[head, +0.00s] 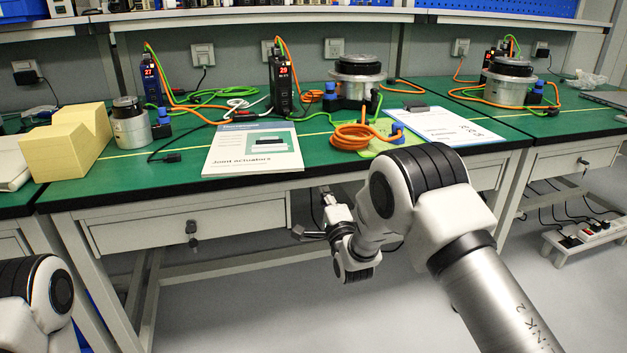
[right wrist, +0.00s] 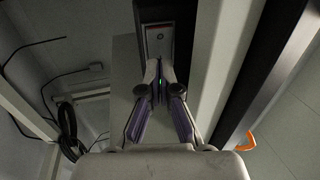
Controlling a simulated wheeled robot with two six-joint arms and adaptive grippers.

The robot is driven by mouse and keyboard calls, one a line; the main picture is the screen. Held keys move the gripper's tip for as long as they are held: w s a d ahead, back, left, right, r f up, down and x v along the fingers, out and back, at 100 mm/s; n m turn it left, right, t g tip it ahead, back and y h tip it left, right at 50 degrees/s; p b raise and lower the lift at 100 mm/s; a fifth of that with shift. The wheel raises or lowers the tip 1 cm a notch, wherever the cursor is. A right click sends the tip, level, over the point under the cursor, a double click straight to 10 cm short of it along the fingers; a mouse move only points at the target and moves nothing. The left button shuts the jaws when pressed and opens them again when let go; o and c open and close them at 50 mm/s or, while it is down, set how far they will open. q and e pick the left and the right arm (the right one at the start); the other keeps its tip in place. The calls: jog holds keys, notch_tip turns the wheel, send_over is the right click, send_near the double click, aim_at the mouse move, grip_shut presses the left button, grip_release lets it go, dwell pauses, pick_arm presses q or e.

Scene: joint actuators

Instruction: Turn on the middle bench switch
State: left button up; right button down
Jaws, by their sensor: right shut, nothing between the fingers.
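In the right wrist view a switch (right wrist: 158,38) with a pale plate sits in a dark upright strip. My right gripper (right wrist: 160,66) is shut and empty, with its fingertips just below the switch in the picture. I cannot tell whether they touch it. A small green glow shows between the fingers. In the head view my right gripper (head: 326,194) is under the front edge of the middle bench (head: 190,187), to the right of its drawer. The switch cannot be made out there. My left arm shows at the lower left, its gripper out of view.
A drawer (head: 190,226) with a lock is left of my right gripper. The bench top holds a joint actuators sheet (head: 254,148), orange cable coils (head: 352,137) and a yellow block (head: 62,152). A power strip (head: 590,237) stands low at the right. In the wrist view dark cables (right wrist: 68,130) hang at the left.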

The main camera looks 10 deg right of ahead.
jog(key=p+v, duration=0.1)
jog(key=v, duration=0.6)
jog(key=shift+s, duration=0.2)
